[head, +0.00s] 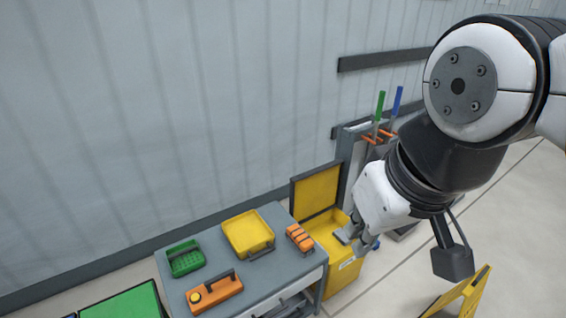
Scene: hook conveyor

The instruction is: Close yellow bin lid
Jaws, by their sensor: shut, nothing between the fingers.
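The yellow bin (343,279) stands on the floor at the right end of the grey workbench. Its yellow lid (316,192), edged in dark grey, is raised upright at the back, so the bin is open. My gripper (352,245) is shut and empty, over the bin's opening toward its right side, in front of the lid and apart from it. My gripper hides part of the bin's right rim. I cannot tell whether the fingers touch the bin.
The grey workbench (262,277) carries a yellow tray (248,234), a green basket (185,258), an orange toolbox (214,293) and an orange item (299,238). A rack with green- and blue-handled tools (380,103) stands behind the bin. A yellow floor sign (468,296) is at lower right.

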